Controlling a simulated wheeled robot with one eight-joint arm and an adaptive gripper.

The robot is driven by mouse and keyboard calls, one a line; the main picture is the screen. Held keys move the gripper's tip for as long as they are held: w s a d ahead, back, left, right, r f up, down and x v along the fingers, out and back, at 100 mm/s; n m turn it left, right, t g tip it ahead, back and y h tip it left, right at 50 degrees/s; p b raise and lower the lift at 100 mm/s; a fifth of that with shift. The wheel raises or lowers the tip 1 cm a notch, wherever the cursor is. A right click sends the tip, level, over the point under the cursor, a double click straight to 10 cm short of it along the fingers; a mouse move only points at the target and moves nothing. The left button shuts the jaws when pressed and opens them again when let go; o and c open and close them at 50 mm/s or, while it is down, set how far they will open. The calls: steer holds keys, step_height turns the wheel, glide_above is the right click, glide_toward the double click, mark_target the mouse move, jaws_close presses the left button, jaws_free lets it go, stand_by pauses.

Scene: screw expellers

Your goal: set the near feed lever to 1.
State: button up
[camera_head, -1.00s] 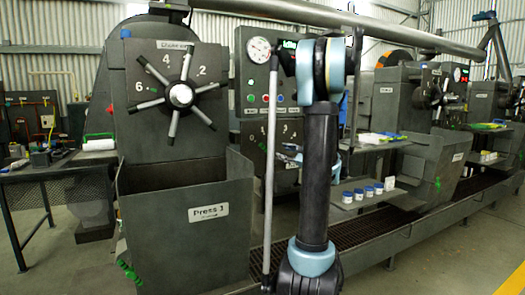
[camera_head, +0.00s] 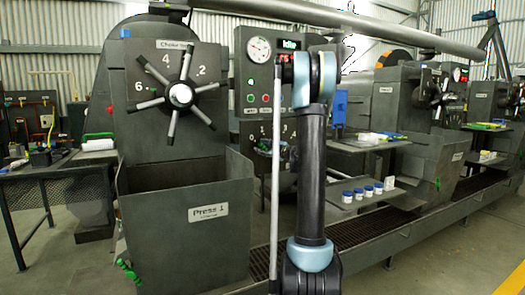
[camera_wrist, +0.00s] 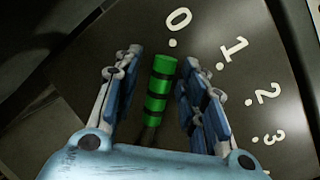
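In the wrist view, the feed lever's grip (camera_wrist: 158,95), green with black bands, stands between the two fingers of my gripper (camera_wrist: 161,78). The fingers are open, one on each side, with dark gaps between them and the grip. The grip's tip points near the 0 on the dark dial plate (camera_wrist: 215,75), where 1, 2 and 3 follow to the right. In the head view, the numbered feed plate (camera_head: 258,131) shows on the near press's panel, partly behind my arm. The lever and my fingers are largely hidden there.
The choke wheel (camera_head: 180,94) with several spokes is left of the panel. Below it is the open-topped Press 1 bin (camera_head: 205,215). A round gauge (camera_head: 259,49) and buttons sit above the feed plate. A shelf with small jars (camera_head: 368,190) stands to the right.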

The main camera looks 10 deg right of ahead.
steer(key=shift+w+a, duration=0.15)
steer(key=shift+w, duration=0.15)
steer(key=shift+c, duration=0.6)
